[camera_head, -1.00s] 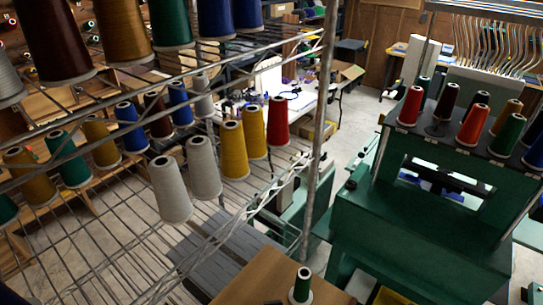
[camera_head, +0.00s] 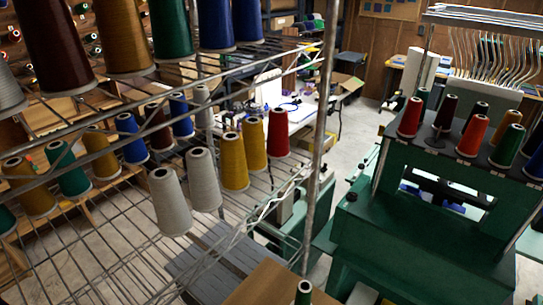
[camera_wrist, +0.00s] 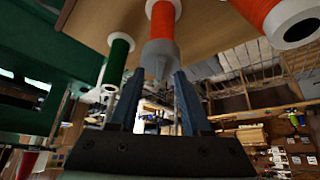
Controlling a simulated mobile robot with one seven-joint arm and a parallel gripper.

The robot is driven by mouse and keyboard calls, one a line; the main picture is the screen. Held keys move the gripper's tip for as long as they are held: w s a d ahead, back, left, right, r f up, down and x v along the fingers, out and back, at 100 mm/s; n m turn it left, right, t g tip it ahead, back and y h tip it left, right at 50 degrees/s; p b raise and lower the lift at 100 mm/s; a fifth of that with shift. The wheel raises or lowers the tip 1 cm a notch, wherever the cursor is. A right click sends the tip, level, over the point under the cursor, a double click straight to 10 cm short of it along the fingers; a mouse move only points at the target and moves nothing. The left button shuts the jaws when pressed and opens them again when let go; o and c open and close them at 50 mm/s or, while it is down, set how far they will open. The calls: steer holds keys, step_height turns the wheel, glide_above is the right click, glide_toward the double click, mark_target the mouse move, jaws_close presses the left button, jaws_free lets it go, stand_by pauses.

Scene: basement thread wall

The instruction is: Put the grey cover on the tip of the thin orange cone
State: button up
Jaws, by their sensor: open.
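In the wrist view, which looks upside down, a thin orange cone (camera_wrist: 163,20) points down from a brown board. A grey cover (camera_wrist: 159,56) is at its tip, appearing to sit over it; I cannot tell how far on it is. My gripper (camera_wrist: 155,78) is open, with its two blue fingers apart just below the cover, one on each side. Whether a finger touches the cover is unclear. My gripper, the orange cone and the cover do not show in the head view.
In the wrist view a green spool (camera_wrist: 118,65) stands close left and a thicker orange spool (camera_wrist: 272,14) close right, both on the board (camera_wrist: 205,25). A wire rack (camera_head: 120,235) with thread cones and a green machine (camera_head: 420,230) flank the board in the head view.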

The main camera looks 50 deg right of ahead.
steer(key=shift+r, duration=0.1)
steer(key=v, duration=1.3)
steer(key=shift+w, duration=0.15)
